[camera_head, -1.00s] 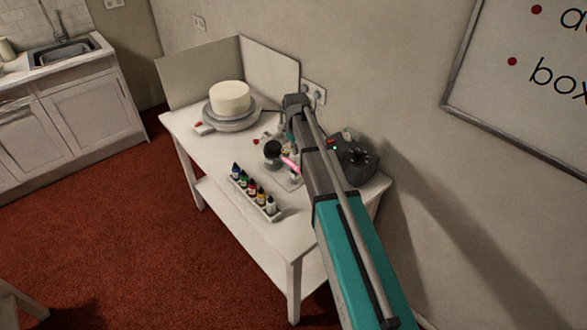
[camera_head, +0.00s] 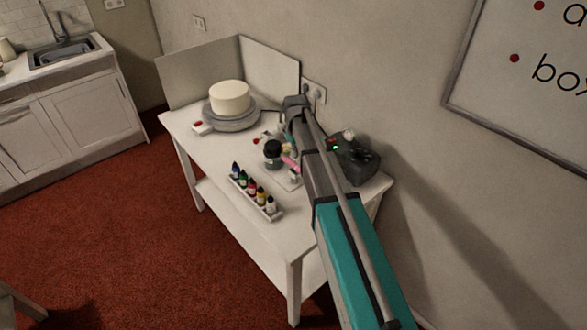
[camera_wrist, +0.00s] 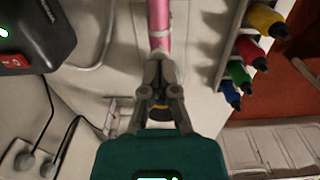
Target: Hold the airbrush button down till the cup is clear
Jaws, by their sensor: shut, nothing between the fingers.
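The pink airbrush (camera_wrist: 158,14) runs down from the top middle of the wrist view and ends in a grey metal section at my fingertips. My gripper (camera_wrist: 160,62) is shut with nothing between its fingers, right over that metal section. I cannot tell whether it touches the button, which is hidden by the fingers. The airbrush's pink handle (camera_head: 290,162) also shows in the head view, beside a dark round pot (camera_head: 273,149). The colour cup cannot be made out. A small yellow-and-dark round part (camera_wrist: 160,110) shows between the finger links.
A rack of several colour bottles (camera_head: 255,190) stands at the table's front edge. A dark compressor (camera_head: 358,165) with a green light is at the right. A white cake (camera_head: 230,97) sits on a turntable (camera_head: 232,123) before a splash screen (camera_head: 270,70). Cables lie near the compressor.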

